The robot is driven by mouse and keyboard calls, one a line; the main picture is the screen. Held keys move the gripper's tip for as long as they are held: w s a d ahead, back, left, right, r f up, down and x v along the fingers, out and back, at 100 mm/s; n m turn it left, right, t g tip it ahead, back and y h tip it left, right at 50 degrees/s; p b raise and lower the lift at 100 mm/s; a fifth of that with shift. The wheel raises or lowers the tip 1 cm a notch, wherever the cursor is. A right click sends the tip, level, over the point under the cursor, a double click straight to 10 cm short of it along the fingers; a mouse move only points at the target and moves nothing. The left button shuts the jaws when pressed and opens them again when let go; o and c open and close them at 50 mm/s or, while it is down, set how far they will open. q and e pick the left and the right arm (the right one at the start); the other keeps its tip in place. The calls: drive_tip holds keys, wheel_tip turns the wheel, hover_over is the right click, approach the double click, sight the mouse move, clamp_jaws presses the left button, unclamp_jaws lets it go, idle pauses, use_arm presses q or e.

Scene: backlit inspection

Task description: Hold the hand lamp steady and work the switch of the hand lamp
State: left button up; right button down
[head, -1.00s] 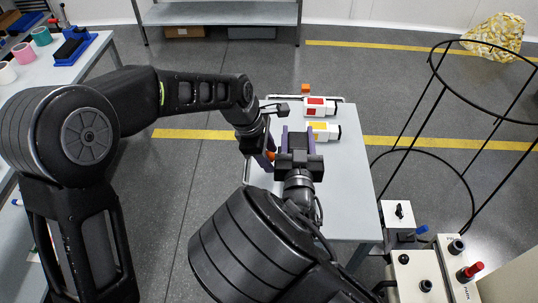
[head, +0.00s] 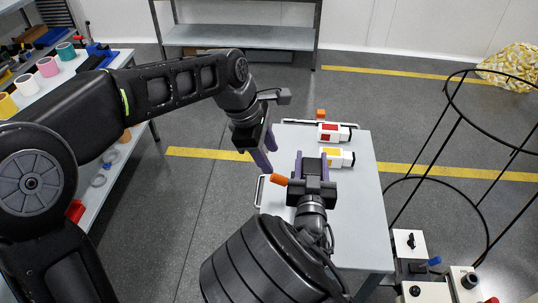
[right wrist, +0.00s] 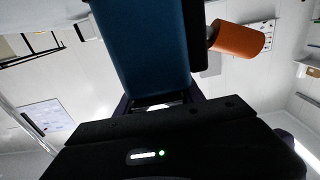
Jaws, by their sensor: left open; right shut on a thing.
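The hand lamp appears to be the blue body (right wrist: 145,45) held in my right gripper, seen close up in the right wrist view. An orange cylinder (right wrist: 238,40) sticks out beside a dark part at its side. In the head view this orange part (head: 279,179) shows just left of my right gripper (head: 311,163), which is shut on the lamp and hides most of it. My left gripper (head: 267,156) is open and empty, up and left of the orange part, with a small gap between them. I cannot make out the switch's state.
A grey table (head: 350,215) lies under the right gripper. On it are a red-labelled white item (head: 334,132), a yellow-labelled one (head: 338,157) and an orange block (head: 320,114). A black wire frame (head: 455,125) and control boxes (head: 411,243) stand to the right.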

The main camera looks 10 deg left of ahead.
drive_tip(key=shift+f, duration=0.2)
drive_tip(key=c, duration=1.1)
unclamp_jaws()
drive_tip(key=o, duration=0.5)
drive_tip(key=shift+r, duration=0.15)
drive_tip(key=shift+c, duration=0.2)
drive_tip(key=shift+s, duration=0.1)
drive_tip(key=s, duration=0.7)
drive_tip(key=shift+s, duration=0.15)
